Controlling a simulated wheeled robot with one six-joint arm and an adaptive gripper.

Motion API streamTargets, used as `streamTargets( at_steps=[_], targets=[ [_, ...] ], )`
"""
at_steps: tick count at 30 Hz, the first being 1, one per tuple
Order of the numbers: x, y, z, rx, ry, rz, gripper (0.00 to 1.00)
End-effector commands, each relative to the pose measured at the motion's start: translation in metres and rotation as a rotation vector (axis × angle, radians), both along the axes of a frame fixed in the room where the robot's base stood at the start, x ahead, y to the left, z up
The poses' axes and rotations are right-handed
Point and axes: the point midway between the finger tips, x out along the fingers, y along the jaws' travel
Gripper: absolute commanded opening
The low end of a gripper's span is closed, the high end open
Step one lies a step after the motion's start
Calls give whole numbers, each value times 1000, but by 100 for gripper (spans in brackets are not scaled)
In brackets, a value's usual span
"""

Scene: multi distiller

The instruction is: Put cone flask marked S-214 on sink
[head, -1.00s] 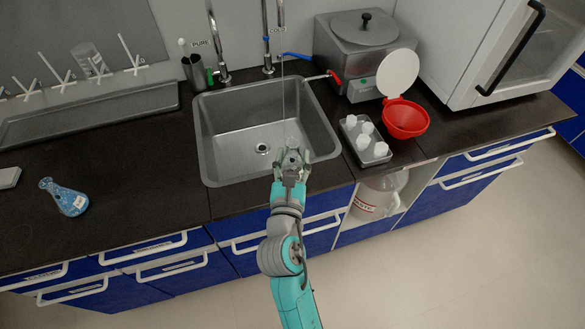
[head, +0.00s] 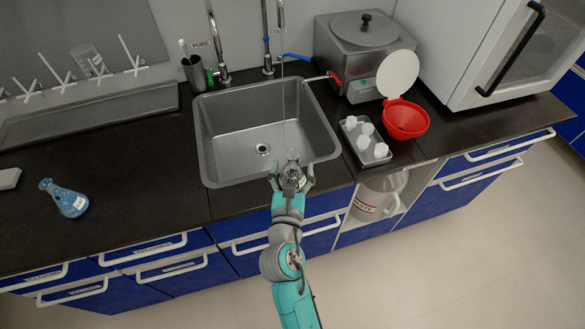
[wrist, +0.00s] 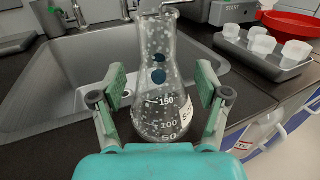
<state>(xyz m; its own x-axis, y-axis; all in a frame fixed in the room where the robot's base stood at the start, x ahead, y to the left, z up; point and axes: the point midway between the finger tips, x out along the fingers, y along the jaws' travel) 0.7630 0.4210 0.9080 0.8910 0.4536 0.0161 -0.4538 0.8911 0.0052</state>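A clear cone flask (wrist: 160,95) with volume marks stands upright between the fingers of my gripper (wrist: 160,100). Its label starts with "S-2"; the rest is cut off by a finger. The fingers are spread, with narrow gaps to the glass on both sides. In the head view the flask (head: 292,158) and my gripper (head: 291,180) are at the front edge of the sink (head: 205,130).
A tray of white-capped bottles (head: 366,145) and a red funnel (head: 405,118) are right of the sink. Taps (head: 217,50) rise behind it. The sink basin is empty.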

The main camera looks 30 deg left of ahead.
Motion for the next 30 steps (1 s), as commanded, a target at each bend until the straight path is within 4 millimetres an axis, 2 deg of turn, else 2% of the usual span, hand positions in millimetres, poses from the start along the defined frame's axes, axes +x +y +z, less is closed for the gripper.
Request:
streamTargets(
  at_steps=[5,8,21,27,30],
  targets=[
    [0,0,2,0,-1,0,75],
    [-7,-3,2,-1,0,2,75],
    [-79,-39,0,-1,0,4,75],
    [-101,-50,0,-1,0,3,75],
    [-105,-54,1,-1,0,1,75]
  ],
)
